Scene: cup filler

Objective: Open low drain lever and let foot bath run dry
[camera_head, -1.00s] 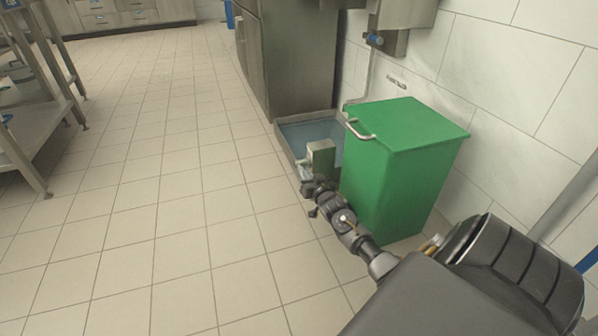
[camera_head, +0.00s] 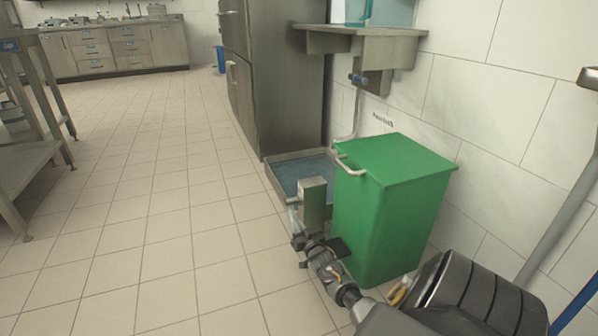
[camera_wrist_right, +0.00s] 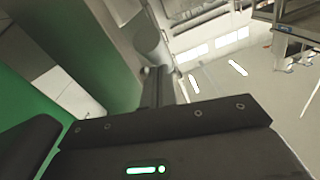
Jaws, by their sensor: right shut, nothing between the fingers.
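The foot bath (camera_head: 270,184) is a shallow metal tray on the floor with blue water in it. An upright metal box (camera_head: 313,204) stands at its near corner. A short pale pipe or lever (camera_head: 295,201) sticks out from the box's left side; its exact form is too small to tell. A pale bluish streak (camera_head: 294,218) shows below it, possibly running water. My right gripper (camera_head: 300,242) is shut and empty, low beside the box. In the right wrist view, a grey metal cylinder (camera_wrist_right: 150,38) lies beyond the dark gripper. My left gripper is out of view.
A green lidded bin (camera_head: 390,210) stands close to the right of my right arm. A tall steel cabinet (camera_head: 285,85) stands behind the bath, and a wall sink (camera_head: 360,32) hangs above. The tiled floor (camera_head: 150,220) to the left is clear.

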